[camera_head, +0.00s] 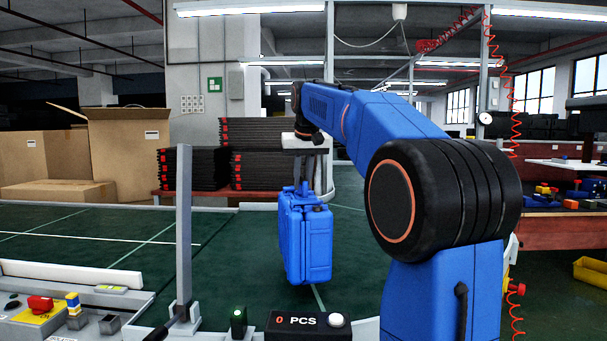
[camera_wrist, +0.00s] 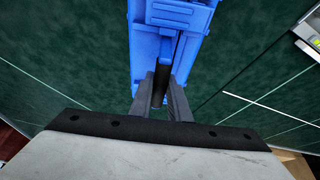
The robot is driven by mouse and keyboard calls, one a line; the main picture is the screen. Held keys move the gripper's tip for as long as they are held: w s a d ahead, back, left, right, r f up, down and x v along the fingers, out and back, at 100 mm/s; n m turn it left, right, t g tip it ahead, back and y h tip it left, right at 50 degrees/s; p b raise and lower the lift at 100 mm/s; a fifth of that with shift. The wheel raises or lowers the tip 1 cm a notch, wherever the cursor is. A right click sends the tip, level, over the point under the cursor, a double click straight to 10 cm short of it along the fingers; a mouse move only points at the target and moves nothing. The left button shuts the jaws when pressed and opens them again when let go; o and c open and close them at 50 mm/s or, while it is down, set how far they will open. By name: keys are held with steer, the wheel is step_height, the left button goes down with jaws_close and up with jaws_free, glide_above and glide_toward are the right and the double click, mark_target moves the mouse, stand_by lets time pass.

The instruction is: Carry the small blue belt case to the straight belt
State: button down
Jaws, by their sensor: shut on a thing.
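The small blue case (camera_head: 305,240) hangs upright below my gripper (camera_head: 303,183) in the head view, above the green surface. My gripper is shut on its handle at the top. In the wrist view the blue case (camera_wrist: 172,50) lies past the fingertips, and my gripper (camera_wrist: 163,85) closes around a dark part of the handle. The lower end of the case appears clear of the green surface, though the exact gap is hard to tell. I cannot make out a separate straight belt for certain; the green surface (camera_head: 90,245) spans the middle of the head view.
A grey upright post (camera_head: 184,225) stands left of the case. A counter box marked "0 PCS" (camera_head: 305,324) is at the front. Black stacked trays (camera_head: 190,168) and cardboard boxes (camera_head: 130,150) stand behind. A yellow bin (camera_head: 590,271) is at the right.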

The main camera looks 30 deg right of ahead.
steer(key=shift+d+f, duration=0.1)
steer(key=shift+f, duration=2.15)
steer(key=c, duration=1.7)
jaws_free()
steer(key=shift+o, duration=0.2)
steer(key=v, duration=1.2)
